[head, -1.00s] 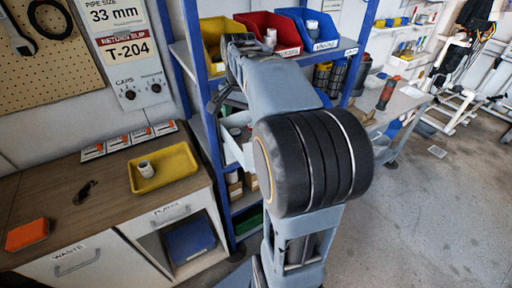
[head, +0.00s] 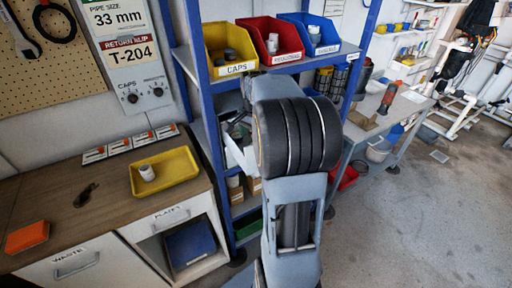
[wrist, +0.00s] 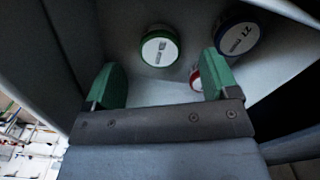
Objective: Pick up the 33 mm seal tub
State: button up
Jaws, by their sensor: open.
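In the wrist view my gripper (wrist: 162,82) is open, with its green fingers apart and nothing held between them. It is inside a pale bin (wrist: 125,20). A green-rimmed tub (wrist: 160,48) stands beyond the gap between the fingers; its label shows a large 3, but the full number is unclear. A blue-rimmed tub (wrist: 237,38), its label perhaps reading 27, is to the right. A red-rimmed tub (wrist: 195,78) is partly hidden by the right finger. In the head view a pale bin (head: 239,153) on the middle shelf shows beside my arm, which hides much of it.
The blue-posted rack (head: 197,95) stands close around my arm. Yellow (head: 231,67), red (head: 287,57) and blue (head: 327,48) bins sit on its upper shelf. A yellow tray (head: 180,165) with a white cup (head: 147,173) lies on the left bench. Floor at right is clear.

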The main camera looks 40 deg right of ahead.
jog(key=shift+d+f+p, duration=0.15)
jog(key=shift+f+p, duration=0.2)
jog(key=shift+f, duration=1.85)
jog(key=shift+c, duration=0.2)
jog(key=c, duration=1)
jog(key=shift+o, duration=0.2)
